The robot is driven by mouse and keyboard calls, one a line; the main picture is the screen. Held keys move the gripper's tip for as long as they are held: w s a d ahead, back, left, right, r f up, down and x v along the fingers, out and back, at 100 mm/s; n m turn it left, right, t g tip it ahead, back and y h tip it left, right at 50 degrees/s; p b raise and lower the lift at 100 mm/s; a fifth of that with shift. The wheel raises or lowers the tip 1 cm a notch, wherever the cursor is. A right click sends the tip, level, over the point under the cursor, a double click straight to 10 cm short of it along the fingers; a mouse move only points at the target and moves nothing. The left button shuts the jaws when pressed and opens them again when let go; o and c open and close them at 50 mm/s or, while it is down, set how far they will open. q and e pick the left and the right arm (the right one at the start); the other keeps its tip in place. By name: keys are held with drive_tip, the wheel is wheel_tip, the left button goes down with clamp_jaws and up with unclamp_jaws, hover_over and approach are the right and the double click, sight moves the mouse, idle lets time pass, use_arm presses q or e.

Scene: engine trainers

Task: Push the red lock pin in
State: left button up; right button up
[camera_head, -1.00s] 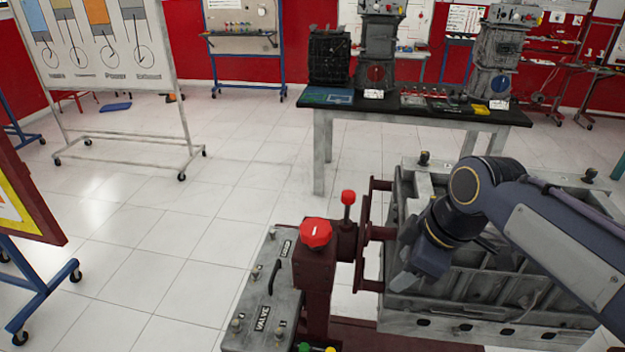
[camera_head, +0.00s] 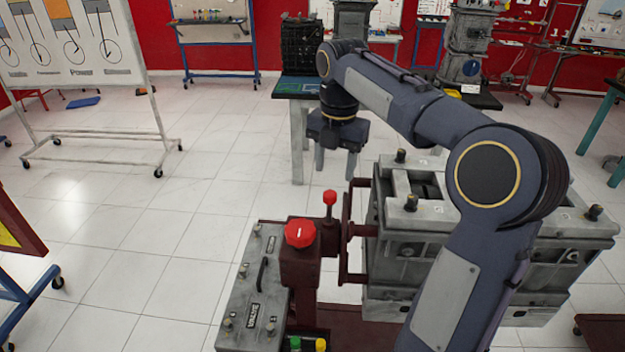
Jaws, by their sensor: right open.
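I cannot tell for sure which of the two is the lock pin. My right gripper (camera_head: 337,164) points down, open and empty, above and behind the small red head, apart from it. My left gripper is not in view.
The grey engine block (camera_head: 400,250) is mounted right of the post, partly hidden by my right arm. A grey valve panel (camera_head: 250,290) with a black handle lies left. A black-topped table (camera_head: 297,89) stands behind.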

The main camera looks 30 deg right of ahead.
sight(330, 192)
drive_tip(key=shift+w+d+n, duration=0.15)
drive_tip(key=shift+w+n, duration=0.55)
drive_tip(key=shift+w, duration=0.05)
wheel_tip(330, 192, down, 8)
drive_tip(key=shift+r, duration=0.25)
drive_tip(key=shift+c, duration=0.3)
clamp_jaws()
